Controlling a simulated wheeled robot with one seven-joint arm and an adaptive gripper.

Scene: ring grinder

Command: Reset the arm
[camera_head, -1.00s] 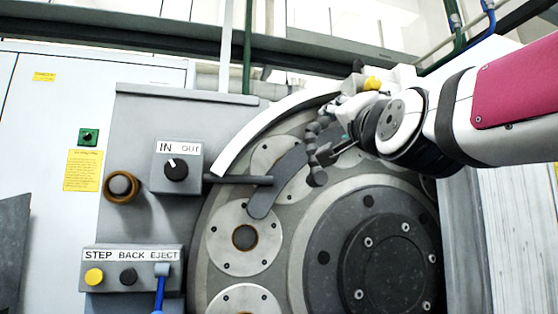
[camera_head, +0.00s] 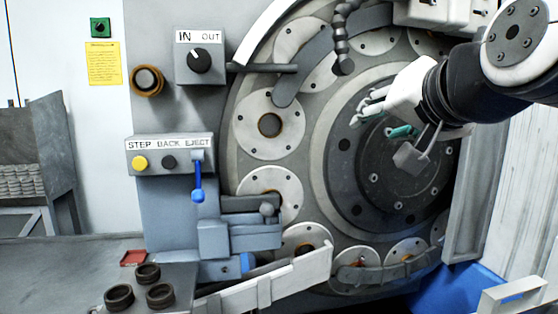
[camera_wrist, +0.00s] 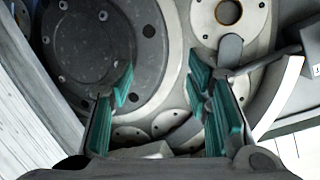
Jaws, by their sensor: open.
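My gripper (camera_head: 388,130) is in front of the dark round hub (camera_head: 395,175) of the grinder in the head view. Its fingers point left and down, with a small grey block-like part at the lower finger. In the wrist view my gripper (camera_wrist: 165,85) shows two green-padded fingers spread wide apart, with nothing held between them. My arm (camera_head: 480,85) reaches in from the upper right.
The IN/OUT knob (camera_head: 199,60) and the STEP BACK EJECT panel (camera_head: 170,155) with its blue lever (camera_head: 198,190) are at left. Several dark rings (camera_head: 147,273) stand at lower left. A jointed hose (camera_head: 343,35) hangs above my gripper. A blue bin (camera_head: 455,290) is at lower right.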

